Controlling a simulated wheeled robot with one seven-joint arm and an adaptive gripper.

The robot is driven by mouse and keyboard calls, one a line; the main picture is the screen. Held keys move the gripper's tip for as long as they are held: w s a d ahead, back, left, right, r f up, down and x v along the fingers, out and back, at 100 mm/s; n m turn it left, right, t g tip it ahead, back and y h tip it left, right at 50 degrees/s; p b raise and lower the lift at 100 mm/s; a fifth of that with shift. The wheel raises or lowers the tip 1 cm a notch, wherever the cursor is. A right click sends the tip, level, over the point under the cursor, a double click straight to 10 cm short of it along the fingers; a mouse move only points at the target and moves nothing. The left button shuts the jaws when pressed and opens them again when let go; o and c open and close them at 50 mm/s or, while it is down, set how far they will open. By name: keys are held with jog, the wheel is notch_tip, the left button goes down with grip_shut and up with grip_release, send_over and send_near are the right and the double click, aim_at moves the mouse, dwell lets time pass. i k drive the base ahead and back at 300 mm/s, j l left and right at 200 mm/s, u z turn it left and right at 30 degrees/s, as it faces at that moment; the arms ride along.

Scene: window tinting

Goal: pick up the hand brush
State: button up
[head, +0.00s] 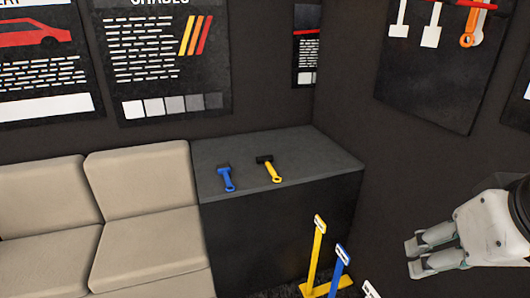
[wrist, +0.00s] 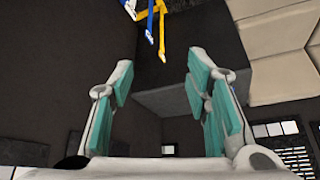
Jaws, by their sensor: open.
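Two small hand tools lie on top of a dark cabinet (head: 315,150) in the head view. One is a blue-handled tool (head: 226,178) with a dark head; the other is a yellow-handled tool (head: 267,168) with a black head. Either could be the hand brush; I cannot tell which at this size. My gripper (head: 411,258) is at the lower right of the head view, open and empty, well apart from both tools. In the wrist view its two teal-padded fingers (wrist: 158,68) stand apart with nothing between them. Neither tool is recognisable there.
A beige sofa (head: 145,215) adjoins the cabinet's left side. Yellow (head: 318,250) and blue (head: 341,268) upright stands rise from the floor before the cabinet, between it and my gripper. Dark walls with posters (head: 165,60) and a tool board (head: 450,85) enclose the corner. The cabinet top is otherwise clear.

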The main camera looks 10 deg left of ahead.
aim_at(224, 169)
jog(key=i+j+u, duration=0.25)
jog(key=i+j, duration=1.5)
jog(key=i+l, duration=0.05)
jog(key=i, duration=0.1)
